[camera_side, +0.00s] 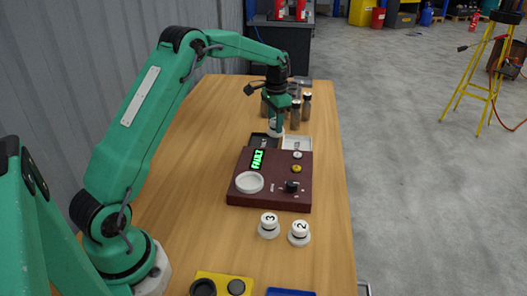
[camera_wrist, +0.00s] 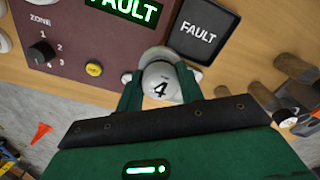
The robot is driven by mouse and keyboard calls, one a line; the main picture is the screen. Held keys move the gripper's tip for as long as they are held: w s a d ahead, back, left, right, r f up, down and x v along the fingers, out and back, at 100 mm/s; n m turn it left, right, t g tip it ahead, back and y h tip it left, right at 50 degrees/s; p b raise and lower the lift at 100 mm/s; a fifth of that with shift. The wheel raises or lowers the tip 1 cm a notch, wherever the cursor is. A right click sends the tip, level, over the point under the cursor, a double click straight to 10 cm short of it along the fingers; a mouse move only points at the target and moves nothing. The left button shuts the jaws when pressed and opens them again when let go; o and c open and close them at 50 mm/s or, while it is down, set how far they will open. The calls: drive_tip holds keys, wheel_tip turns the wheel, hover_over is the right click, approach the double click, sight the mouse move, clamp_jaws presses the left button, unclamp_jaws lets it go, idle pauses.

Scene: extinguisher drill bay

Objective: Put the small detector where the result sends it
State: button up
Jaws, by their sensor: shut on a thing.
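My gripper (camera_wrist: 160,88) is shut on a small white detector (camera_wrist: 161,80) marked 4. The detector also shows in the side view (camera_side: 277,131), in front of or above the trays; its height over them is hard to tell. The maroon test panel (camera_side: 235,193) has a green lit display (camera_wrist: 130,8) reading FAULT. The panel's round white seat (camera_side: 249,183) is empty. A black tray (camera_wrist: 207,27) labelled FAULT lies beside the panel and just beyond the detector in the wrist view. A white tray (camera_side: 298,143) stands to its right in the side view.
Two white detectors, marked 3 (camera_side: 269,225) and 2 (camera_side: 299,232), stand on the table in front of the panel. Several dark brown cylinders (camera_side: 307,106) stand behind the trays. The panel carries a knob (camera_side: 291,187) and a yellow button (camera_wrist: 93,69). The table's left side is clear.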

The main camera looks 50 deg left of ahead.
drive_tip(key=a+f, duration=0.1)
drive_tip(key=a, duration=0.1)
drive_tip(key=a+f, duration=0.2)
drive_tip(key=a, duration=0.1)
drive_tip(key=a+f, duration=0.1)
drive_tip(key=a, duration=0.1)
drive_tip(key=shift+w+a+f, duration=0.35)
drive_tip(key=shift+w+a, duration=0.05)
drive_tip(key=shift+f, duration=0.1)
drive_tip(key=shift+f, duration=1.9)
drive_tip(key=shift+f, duration=0.15)
drive_tip(key=o, duration=1.1)
